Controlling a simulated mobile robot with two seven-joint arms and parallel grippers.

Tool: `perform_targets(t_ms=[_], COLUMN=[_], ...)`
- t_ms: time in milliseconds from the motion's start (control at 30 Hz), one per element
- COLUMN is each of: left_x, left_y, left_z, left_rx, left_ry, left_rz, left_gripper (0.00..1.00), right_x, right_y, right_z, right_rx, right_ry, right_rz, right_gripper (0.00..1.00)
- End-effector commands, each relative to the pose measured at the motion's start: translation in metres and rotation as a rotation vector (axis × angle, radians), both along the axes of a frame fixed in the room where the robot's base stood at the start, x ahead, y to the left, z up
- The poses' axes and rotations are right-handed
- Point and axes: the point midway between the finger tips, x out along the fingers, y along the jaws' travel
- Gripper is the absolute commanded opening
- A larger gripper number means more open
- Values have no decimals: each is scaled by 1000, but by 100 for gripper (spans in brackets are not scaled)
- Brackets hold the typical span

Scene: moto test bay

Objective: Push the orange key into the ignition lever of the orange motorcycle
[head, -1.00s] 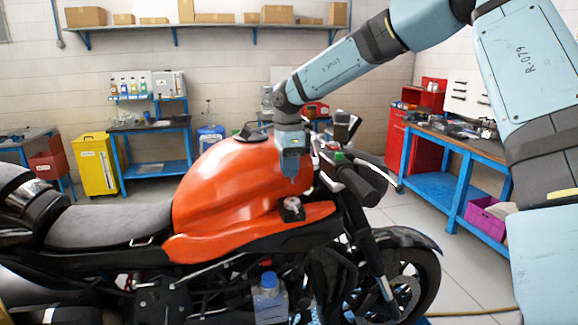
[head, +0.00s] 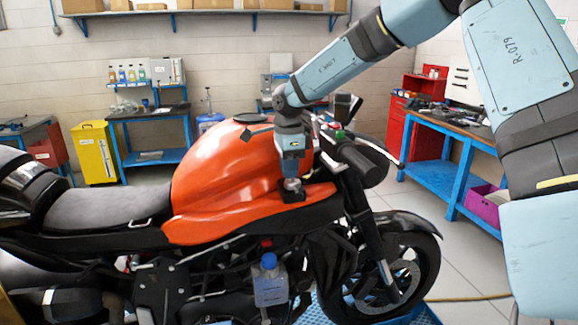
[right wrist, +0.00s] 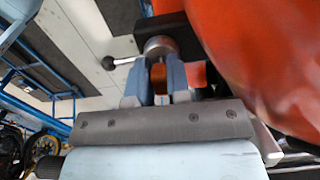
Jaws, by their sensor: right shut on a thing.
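The orange motorcycle (head: 225,185) stands across the middle of the head view. Its ignition lever (head: 292,185) sits on the dark side panel below the tank. My right gripper (head: 291,175) points down right at the lever and partly covers it. In the right wrist view, the gripper's blue fingers (right wrist: 158,82) are shut on the orange key (right wrist: 158,78), whose middle shows between them. The lever's round metal head (right wrist: 159,45) is directly at the fingertips, with its handle out to the left. The key's tip is hidden, so I cannot tell how deep it sits.
The handlebar (head: 355,155) is close to the right of my gripper. A blue-capped bottle (head: 269,283) shows low in front of the motorcycle. A blue workbench (head: 440,180) stands at the right and a yellow cabinet (head: 93,153) at the back left.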

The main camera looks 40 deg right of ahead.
Motion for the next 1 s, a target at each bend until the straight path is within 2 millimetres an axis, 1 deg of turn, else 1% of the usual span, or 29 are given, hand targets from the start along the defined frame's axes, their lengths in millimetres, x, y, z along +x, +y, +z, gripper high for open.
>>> perform_targets(t_ms=[433,767,1000], left_x=[0,0,0], left_y=[1,1,1], left_z=[-1,-8,-8], left_rx=[2,2,2], left_ry=[0,0,1], left_rz=[1,1,1], left_gripper=[43,43,43], right_x=[0,0,0], right_y=[0,0,0], right_z=[0,-1,0], right_rx=[0,0,0], right_ry=[0,1,0], right_rz=[0,0,0], right_gripper=[0,0,0])
